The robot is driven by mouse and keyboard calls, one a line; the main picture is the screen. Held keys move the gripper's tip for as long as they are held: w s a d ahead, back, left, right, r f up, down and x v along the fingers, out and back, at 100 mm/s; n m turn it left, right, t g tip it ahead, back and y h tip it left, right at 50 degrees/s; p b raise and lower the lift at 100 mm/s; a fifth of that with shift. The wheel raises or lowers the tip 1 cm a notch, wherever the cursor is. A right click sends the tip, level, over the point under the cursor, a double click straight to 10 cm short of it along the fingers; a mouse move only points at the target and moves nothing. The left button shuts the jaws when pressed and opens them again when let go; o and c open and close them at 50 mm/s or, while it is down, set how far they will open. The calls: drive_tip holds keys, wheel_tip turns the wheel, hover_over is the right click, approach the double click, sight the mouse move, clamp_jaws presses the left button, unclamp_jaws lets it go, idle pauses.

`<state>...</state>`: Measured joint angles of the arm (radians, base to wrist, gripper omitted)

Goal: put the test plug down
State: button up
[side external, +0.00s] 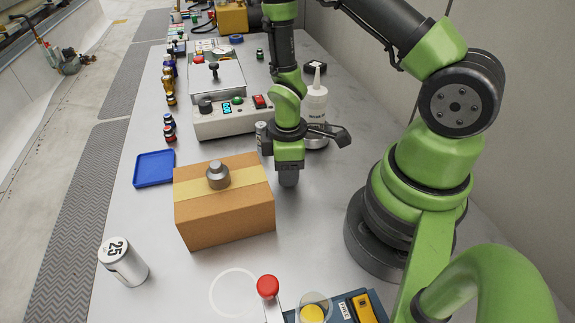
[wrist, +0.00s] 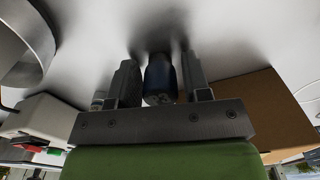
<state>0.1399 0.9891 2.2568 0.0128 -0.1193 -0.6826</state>
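My gripper (side external: 288,178) points down low over the bench, to the right of the cardboard box. In the wrist view a dark blue cylinder, seemingly the test plug (wrist: 160,80), stands between the two fingers (wrist: 161,82). Whether the plug touches the bench is unclear. In the side view the gripper hides the plug.
The cardboard box (side external: 230,215) with a grey weight (side external: 218,176) on it is close to my gripper. A control box (side external: 230,118) and a white bottle (side external: 316,103) stand behind. A blue tray (side external: 154,169) and a can (side external: 123,262) are left. A red knob (side external: 267,287) is in front.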

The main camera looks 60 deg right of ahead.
drive_tip(key=shift+o, duration=0.7)
drive_tip(key=shift+r, duration=0.1)
wheel_tip(320, 180, up, 22)
drive_tip(key=a+m+t, duration=0.2)
drive_tip(key=m+t, duration=0.1)
drive_tip(key=m, duration=0.1)
drive_tip(key=s+a+r+m+t+y, duration=0.1)
drive_tip(key=s+a+r+m+t, duration=0.2)
drive_tip(key=s+r+m, duration=0.3)
wheel_tip(320, 180, up, 2)
drive_tip(key=shift+s+a+r+t+y, duration=0.15)
drive_tip(key=shift+s+a+t+y, duration=0.2)
drive_tip(key=shift+s, duration=0.5)
drive_tip(key=shift+o, duration=0.4)
drive_tip(key=shift+s+a+r+m+t, duration=0.15)
drive_tip(key=shift+s+r+m+t, duration=0.1)
drive_tip(key=shift+s+m, duration=0.25)
